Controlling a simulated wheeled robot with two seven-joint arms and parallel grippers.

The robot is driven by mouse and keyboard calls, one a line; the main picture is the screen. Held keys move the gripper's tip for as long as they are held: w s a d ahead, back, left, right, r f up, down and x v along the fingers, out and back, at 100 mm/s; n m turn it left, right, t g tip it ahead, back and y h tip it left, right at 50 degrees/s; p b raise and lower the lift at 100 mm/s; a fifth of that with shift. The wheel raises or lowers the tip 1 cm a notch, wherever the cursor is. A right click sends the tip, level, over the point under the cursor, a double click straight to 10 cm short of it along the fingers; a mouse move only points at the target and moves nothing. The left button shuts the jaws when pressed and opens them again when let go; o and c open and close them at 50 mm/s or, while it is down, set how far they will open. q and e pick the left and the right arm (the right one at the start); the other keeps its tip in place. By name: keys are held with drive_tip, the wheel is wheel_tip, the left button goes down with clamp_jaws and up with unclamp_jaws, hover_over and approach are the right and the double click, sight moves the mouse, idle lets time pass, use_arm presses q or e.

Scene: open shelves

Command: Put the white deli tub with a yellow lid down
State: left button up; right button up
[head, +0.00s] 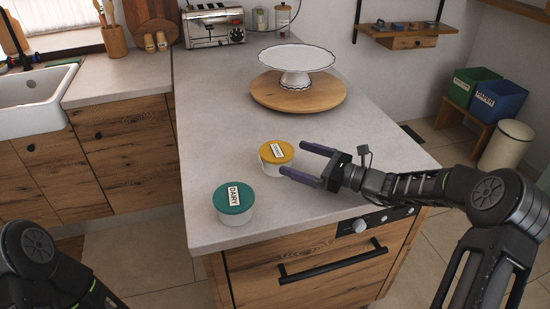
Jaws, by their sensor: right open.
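The white deli tub with a yellow lid (274,153) stands upright on the grey counter, with a label on its lid. My right gripper (293,159) comes in from the right and is open. Its two purple fingers point left at the tub; the near finger overlaps the tub's lower right side in the picture, and the far one ends just right of the lid. I cannot tell whether either finger touches it. My left gripper is out of view; only part of my left arm shows at the lower left.
A white tub with a green lid marked DAIRY (234,204) stands to the front left near the counter's edge. A white cake stand (297,60) sits on a round wooden board (265,92) behind. A toaster (213,27) is at the back. The counter's (370,135) right side is clear.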

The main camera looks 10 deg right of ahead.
sight(277, 152)
drive_tip(key=shift+x, duration=0.95)
drive_tip(key=shift+w+a+p, duration=0.25)
drive_tip(key=shift+a+p, duration=0.05)
drive_tip(key=shift+p, duration=0.05)
drive_tip(key=p+x, duration=0.1)
drive_tip(key=x, duration=0.2)
drive_tip(key=shift+w+a, duration=0.2)
drive_tip(key=shift+w+a+f, duration=0.1)
drive_tip(key=shift+w+a, duration=0.2)
drive_tip(key=shift+c, duration=0.3)
drive_tip(key=c, duration=1.6)
drive_tip(key=shift+o, duration=0.2)
wheel_tip(277, 152, up, 10)
drive_tip(key=shift+r+b, duration=0.1)
drive_tip(key=shift+b, duration=0.45)
